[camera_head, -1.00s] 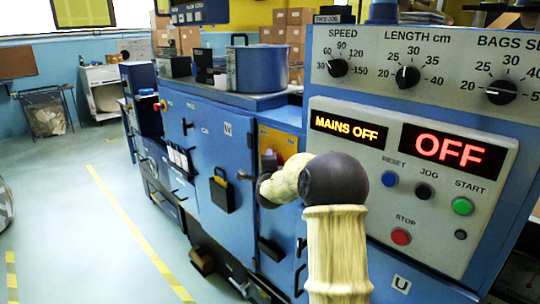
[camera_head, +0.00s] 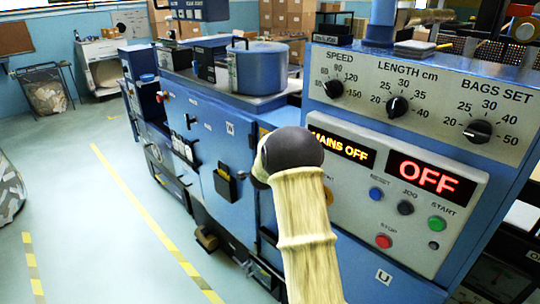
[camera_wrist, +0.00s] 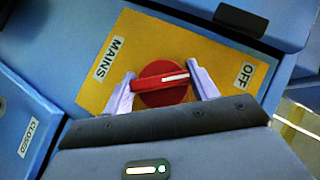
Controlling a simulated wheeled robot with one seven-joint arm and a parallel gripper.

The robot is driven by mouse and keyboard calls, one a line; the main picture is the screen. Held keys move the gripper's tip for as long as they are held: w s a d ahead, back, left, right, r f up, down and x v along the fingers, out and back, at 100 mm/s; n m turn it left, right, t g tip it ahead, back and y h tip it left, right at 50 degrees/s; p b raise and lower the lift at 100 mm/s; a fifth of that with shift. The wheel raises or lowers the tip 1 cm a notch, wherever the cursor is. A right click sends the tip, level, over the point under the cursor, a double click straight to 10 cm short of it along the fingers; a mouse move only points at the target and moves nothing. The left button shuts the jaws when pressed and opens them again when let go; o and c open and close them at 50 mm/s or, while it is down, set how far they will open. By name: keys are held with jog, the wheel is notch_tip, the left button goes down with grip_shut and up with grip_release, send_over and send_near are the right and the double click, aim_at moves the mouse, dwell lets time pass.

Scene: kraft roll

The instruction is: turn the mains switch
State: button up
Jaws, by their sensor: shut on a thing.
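The mains switch (camera_wrist: 163,98) is a red round knob with a raised bar handle on a yellow plate (camera_wrist: 150,35) in the wrist view. Its white mark points right, toward the OFF label (camera_wrist: 245,75); the MAINS label (camera_wrist: 108,58) is at the left. My gripper (camera_wrist: 161,79) is shut on the handle, one pale finger at each end of the bar. In the head view my arm hides the switch and the gripper. The amber display (camera_head: 341,146) reads MAINS OFF and the red display (camera_head: 430,178) reads OFF.
The control panel (camera_head: 375,205) with buttons stands right of my arm, below three dials on the upper panel (camera_head: 360,65). A blue pot (camera_head: 258,70) sits on the machine. A door marked CLOSED (camera_wrist: 25,130) is beside the plate.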

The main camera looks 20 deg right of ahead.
jog(key=p, duration=0.3)
jog(key=shift+r+n+g, duration=0.15)
jog(key=shift+n+g, duration=0.15)
jog(key=shift+g, duration=0.1)
jog(key=shift+f+g+p, duration=0.25)
jog(key=shift+g+p, duration=0.05)
jog(key=shift+p, duration=0.35)
jog(key=o, duration=1)
jog(key=shift+r, duration=0.1)
jog(key=b+v, duration=0.2)
jog(key=v, duration=1.5)
jog(key=shift+s, duration=0.2)
jog(key=shift+a, duration=0.2)
